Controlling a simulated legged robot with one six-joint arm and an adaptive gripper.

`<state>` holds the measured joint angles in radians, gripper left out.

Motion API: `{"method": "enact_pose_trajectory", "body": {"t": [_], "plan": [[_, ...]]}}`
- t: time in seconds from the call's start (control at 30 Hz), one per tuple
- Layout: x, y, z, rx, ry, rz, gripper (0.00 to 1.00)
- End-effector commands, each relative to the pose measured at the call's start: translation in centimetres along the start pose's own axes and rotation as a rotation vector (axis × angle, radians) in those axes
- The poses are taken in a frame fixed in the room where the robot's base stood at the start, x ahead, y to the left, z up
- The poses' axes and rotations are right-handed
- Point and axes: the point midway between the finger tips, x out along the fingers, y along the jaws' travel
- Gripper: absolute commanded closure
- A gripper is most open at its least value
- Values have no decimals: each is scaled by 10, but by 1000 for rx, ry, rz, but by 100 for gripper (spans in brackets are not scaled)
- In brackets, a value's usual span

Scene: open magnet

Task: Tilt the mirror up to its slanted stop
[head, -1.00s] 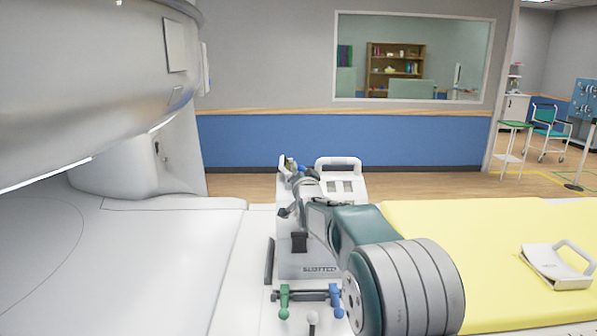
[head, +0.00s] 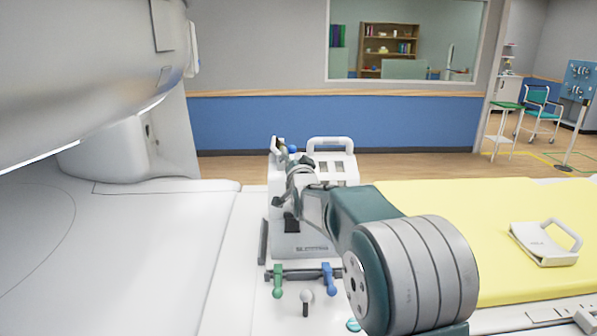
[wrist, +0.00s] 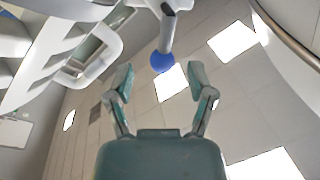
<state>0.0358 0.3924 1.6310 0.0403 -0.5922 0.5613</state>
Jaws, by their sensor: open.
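A blue ball (wrist: 162,62) on the end of a grey rod shows in the wrist view, between and just beyond the fingertips of my gripper (wrist: 162,82). My gripper is open and holds nothing; the ball looks clear of both fingers. In the head view the blue ball (head: 292,149) is at the top left of the white coil unit (head: 300,243) on the table. My gripper (head: 300,166) is beside it, partly hidden by my own wrist. A white frame (wrist: 108,50) fills the wrist view's upper left. I cannot tell the mirror's face or its tilt.
A green lever (head: 277,281), a white knob (head: 306,297) and a blue lever (head: 328,280) stand at the table's near end. The scanner housing (head: 80,80) overhangs the left. A white handled piece (head: 543,245) lies on the yellow mattress (head: 440,205).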

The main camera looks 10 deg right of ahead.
Motion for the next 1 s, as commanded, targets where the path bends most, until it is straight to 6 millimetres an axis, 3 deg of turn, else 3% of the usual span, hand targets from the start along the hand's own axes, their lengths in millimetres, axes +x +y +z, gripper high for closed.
{"method": "enact_pose_trajectory", "body": {"t": [0.3, 0.5, 1.0], "plan": [[-56, 0, 0, 0, -1, 1, 30], [-80, 1, 2, 0, -2, 1, 30], [-93, -1, 0, -14, -25, 14, 30]]}}
